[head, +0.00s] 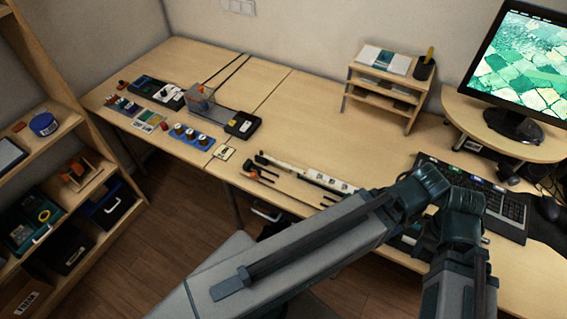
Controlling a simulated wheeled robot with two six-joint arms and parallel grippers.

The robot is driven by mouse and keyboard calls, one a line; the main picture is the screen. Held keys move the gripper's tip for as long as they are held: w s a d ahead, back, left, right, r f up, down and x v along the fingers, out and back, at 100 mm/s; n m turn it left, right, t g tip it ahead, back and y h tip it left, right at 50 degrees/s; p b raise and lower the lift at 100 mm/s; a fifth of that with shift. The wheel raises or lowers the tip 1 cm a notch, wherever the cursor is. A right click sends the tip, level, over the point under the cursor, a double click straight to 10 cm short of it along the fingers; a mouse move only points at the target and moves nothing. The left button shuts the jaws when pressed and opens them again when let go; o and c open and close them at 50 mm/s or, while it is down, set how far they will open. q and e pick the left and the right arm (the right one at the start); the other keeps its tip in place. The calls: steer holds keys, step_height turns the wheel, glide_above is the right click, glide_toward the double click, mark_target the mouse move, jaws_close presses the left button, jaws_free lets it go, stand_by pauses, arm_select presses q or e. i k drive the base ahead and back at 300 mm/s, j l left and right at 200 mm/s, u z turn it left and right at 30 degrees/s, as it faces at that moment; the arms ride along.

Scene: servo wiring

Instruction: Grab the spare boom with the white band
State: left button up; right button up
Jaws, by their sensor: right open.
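Several slim dark rods (262,178) lie near the front edge of the long desk, one with an orange part. Beside them a long pale strip with small dark marks (329,179) runs to the right, with dark rods along it. At this size I cannot tell which piece is the spare boom or make out a white band on it. My right arm (330,235) rises from the bottom centre, bends at a dark joint and drops out at the lower right, hiding part of the desk. I cannot make out its fingertips, and nothing shows held. My left gripper is not in view.
A blue tray with several round pieces (190,136), a clear box (200,97) and a black device (242,125) stand on the left of the desk. A small wooden shelf (362,101), keyboard (497,204) and monitor (522,60) are right. Bare desk lies behind the rods.

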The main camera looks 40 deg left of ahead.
mark_target(405, 239)
steer(key=i+l, duration=0.2)
steer(key=k+l+u, duration=0.45)
steer(key=k+l, duration=0.3)
